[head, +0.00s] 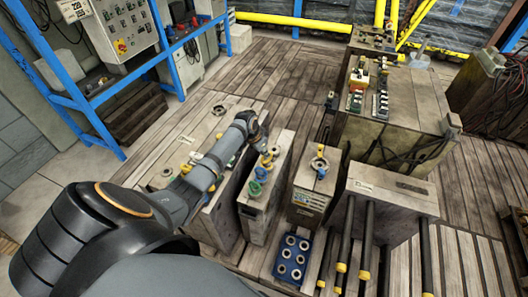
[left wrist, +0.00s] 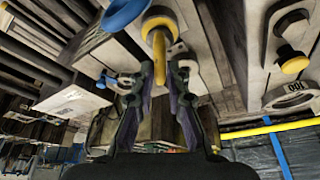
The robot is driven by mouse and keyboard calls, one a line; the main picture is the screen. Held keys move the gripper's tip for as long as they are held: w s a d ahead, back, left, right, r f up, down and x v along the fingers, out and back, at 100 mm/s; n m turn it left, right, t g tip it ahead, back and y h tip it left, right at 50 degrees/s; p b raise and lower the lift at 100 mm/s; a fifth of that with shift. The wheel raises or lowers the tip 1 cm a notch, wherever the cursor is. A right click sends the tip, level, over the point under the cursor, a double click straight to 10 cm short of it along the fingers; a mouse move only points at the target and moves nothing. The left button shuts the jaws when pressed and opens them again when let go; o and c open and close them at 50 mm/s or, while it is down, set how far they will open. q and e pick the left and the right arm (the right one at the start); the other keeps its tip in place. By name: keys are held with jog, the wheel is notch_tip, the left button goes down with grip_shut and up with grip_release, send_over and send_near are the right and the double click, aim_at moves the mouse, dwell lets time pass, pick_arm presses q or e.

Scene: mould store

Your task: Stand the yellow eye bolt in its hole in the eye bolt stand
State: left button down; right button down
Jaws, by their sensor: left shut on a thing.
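The yellow eye bolt (left wrist: 158,58) shows in the left wrist view between the two fingers of my left gripper (left wrist: 161,66), which is shut on it. Its wide yellow collar is by a mould block's face; I cannot tell whether it still touches the block. In the head view my left gripper (head: 264,148) is over the far end of the narrow middle mould block, and the bolt there is small and partly hidden. The eye bolt stand (head: 304,262) is a blue block with several light-rimmed round holes, on the floor at the lower middle. My right gripper is not in view.
A blue eye bolt (head: 254,188) is on the middle block (head: 258,217), close to my left gripper; its ring (left wrist: 124,13) shows in the wrist view. The right block (head: 310,195) bears a grey-and-yellow eye bolt (head: 319,163). Dark yellow-ended bars (head: 366,235) stand right of the stand.

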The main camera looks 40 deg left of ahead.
pick_arm(q)
jog(key=shift+f, duration=0.45)
dwell(0.7)
jog(key=c, duration=1.3)
grip_release()
jog(key=shift+o, duration=0.2)
jog(key=shift+s, duration=0.1)
jog(key=v, duration=1.2)
